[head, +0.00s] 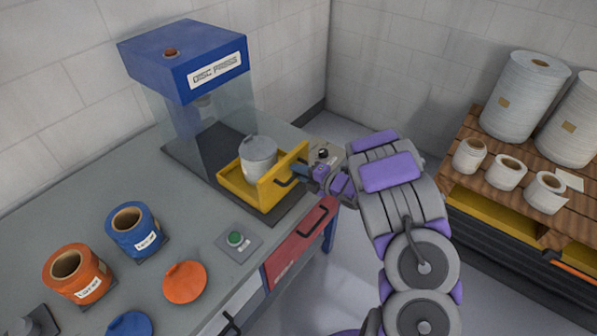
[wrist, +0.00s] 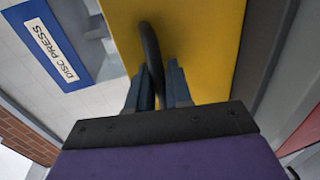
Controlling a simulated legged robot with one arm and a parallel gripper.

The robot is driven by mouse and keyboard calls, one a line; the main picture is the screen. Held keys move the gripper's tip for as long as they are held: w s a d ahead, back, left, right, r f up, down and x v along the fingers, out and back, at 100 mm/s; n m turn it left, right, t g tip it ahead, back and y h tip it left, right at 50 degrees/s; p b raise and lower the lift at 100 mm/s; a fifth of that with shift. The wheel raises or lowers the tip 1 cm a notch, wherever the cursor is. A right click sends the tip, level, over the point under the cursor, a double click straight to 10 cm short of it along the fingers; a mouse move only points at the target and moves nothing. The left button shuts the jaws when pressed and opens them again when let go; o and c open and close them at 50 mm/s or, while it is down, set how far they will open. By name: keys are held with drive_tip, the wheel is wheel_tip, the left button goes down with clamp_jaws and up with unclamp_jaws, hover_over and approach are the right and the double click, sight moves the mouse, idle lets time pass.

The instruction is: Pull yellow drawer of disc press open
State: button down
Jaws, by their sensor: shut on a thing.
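The disc press (head: 205,90) stands on the grey workbench, with a blue top and clear walls. Its yellow drawer (head: 238,192) sticks out of the press toward the right front, and a grey-white cylinder (head: 258,154) stands in it. A dark handle (wrist: 151,50) is on the drawer's yellow front, which also shows in the wrist view (wrist: 205,35). My gripper (wrist: 158,85) is shut on this handle, one finger on each side of it. In the head view my gripper (head: 303,172) reaches the drawer front from the right.
A green button box (head: 237,240), orange disc (head: 185,282), blue roll (head: 134,230) and orange roll (head: 77,272) are on the bench. A red drawer (head: 296,244) is below the bench top. A wooden-topped rack (head: 470,196) with white rolls stands right; floor shows between.

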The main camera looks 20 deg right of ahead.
drive_tip(key=shift+s+f, duration=0.1)
drive_tip(key=shift+f, duration=0.1)
drive_tip(key=c, duration=1.2)
unclamp_jaws()
drive_tip(key=shift+c, duration=0.2)
drive_tip(key=shift+r, duration=0.1)
drive_tip(key=p+v, duration=0.2)
drive_tip(key=v, duration=1.5)
drive_tip(key=shift+p, duration=0.3)
drive_tip(key=shift+d, duration=0.1)
